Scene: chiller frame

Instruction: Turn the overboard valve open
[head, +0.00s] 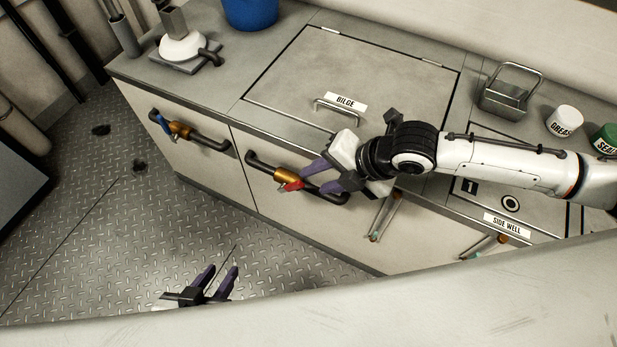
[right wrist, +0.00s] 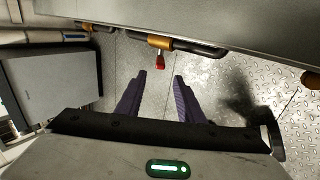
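A brass valve (head: 284,174) with a red lever (head: 291,186) sits on a dark pipe on the cabinet front below the BILGE hatch. A second brass valve (head: 181,130) with a blue lever (head: 161,123) is further left. No label marks either as overboard. My right gripper (head: 312,180) is open, its fingers pointing at the red lever. In the right wrist view the red lever (right wrist: 160,62) hangs from its brass body (right wrist: 159,42), just beyond the open fingertips (right wrist: 160,78) and roughly centred between them; it appears ungripped.
The BILGE hatch (head: 375,65) has a handle (head: 337,111). A metal basket (head: 510,92), a GREASE tub (head: 564,121) and a green-lidded tub (head: 606,138) stand on the counter at right. A blue bucket (head: 250,12) is at the back.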

